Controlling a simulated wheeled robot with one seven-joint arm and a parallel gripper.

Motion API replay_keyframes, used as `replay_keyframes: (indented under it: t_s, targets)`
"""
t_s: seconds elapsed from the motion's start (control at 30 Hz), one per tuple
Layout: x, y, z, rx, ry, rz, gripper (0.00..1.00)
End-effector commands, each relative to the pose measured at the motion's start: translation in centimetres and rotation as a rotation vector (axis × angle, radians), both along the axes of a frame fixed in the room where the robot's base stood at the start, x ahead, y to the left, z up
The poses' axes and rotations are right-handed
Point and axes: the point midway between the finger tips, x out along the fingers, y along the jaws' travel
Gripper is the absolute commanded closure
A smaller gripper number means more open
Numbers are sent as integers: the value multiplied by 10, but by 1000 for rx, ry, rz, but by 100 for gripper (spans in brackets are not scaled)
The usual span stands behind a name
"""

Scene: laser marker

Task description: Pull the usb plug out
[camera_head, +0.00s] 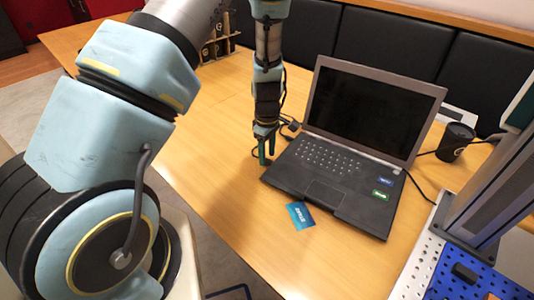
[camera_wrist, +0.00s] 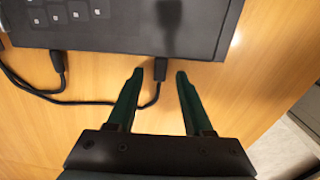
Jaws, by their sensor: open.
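My gripper (camera_wrist: 159,75) is open, with its two green fingers pointing at the side edge of the laptop (camera_wrist: 110,35). A black cable plug (camera_wrist: 160,68) sits at the laptop's edge between the fingertips, with visible gaps to both fingers. A second black plug (camera_wrist: 58,61) is at the same edge, to the left and outside the fingers. I cannot tell from their shape which is the USB plug. In the head view, my gripper (camera_head: 263,153) is low beside the left edge of the open laptop (camera_head: 330,185); the plugs there are too small to make out clearly.
The cables lie on the wooden table (camera_head: 215,115). A blue card (camera_head: 300,215) lies in front of the laptop, and a black cup (camera_head: 455,142) stands to its right. A perforated metal frame (camera_head: 425,255) is at the lower right. The table left of the laptop is mostly clear.

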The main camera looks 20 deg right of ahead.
Motion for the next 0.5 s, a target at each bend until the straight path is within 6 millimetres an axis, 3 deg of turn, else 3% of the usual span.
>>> replay_keyframes:
  t_s: [0.4,0.5]
  targets:
    - [0,0,-10,-1,-1,0,49]
    - [0,0,-10,-1,-1,-1,59]
